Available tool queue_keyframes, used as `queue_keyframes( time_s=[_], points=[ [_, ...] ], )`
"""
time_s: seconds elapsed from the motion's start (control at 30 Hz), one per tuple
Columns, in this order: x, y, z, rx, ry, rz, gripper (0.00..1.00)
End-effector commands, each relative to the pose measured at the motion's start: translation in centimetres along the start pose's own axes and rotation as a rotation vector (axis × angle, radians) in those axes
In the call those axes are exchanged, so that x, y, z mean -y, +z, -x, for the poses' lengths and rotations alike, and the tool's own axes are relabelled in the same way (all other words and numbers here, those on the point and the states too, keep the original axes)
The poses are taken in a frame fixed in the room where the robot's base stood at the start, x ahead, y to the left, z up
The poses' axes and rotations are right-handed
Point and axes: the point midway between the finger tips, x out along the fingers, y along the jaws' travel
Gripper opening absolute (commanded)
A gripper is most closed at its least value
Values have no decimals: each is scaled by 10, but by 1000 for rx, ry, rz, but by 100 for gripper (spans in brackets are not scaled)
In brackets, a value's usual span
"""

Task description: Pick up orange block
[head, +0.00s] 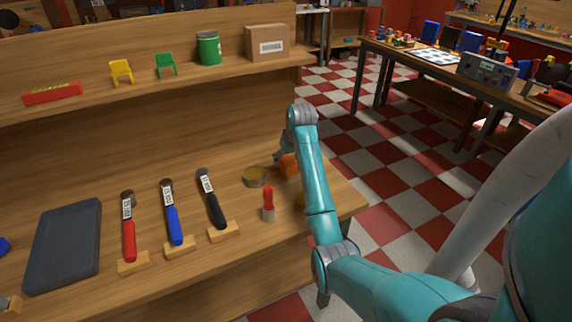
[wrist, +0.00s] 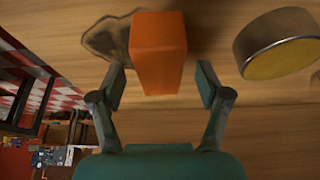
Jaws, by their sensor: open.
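The orange block (head: 289,165) stands on the wooden bench near its right end, partly hidden behind my arm in the head view. In the wrist view the orange block (wrist: 158,52) is upper centre, with its lower end between the fingertips. My gripper (wrist: 161,86) is open, with one finger on each side of the block and a visible gap on both sides. In the head view my gripper (head: 280,157) is at the block, mostly hidden by my own wrist.
A round tin (head: 255,176) with a yellowish face stands close left of the block; in the wrist view the tin (wrist: 280,43) is right of the right finger. A red-handled item (head: 268,203) stands nearer the front. The bench's right edge is close.

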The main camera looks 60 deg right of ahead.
Motion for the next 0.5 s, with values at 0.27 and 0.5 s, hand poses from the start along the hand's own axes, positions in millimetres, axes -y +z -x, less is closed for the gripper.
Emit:
queue_keyframes(
  time_s=[0.27, 0.5],
  points=[
    [0, 0, -22, -1, 0, 0, 76],
    [0, 0, -22, -1, 0, 0, 64]
  ],
)
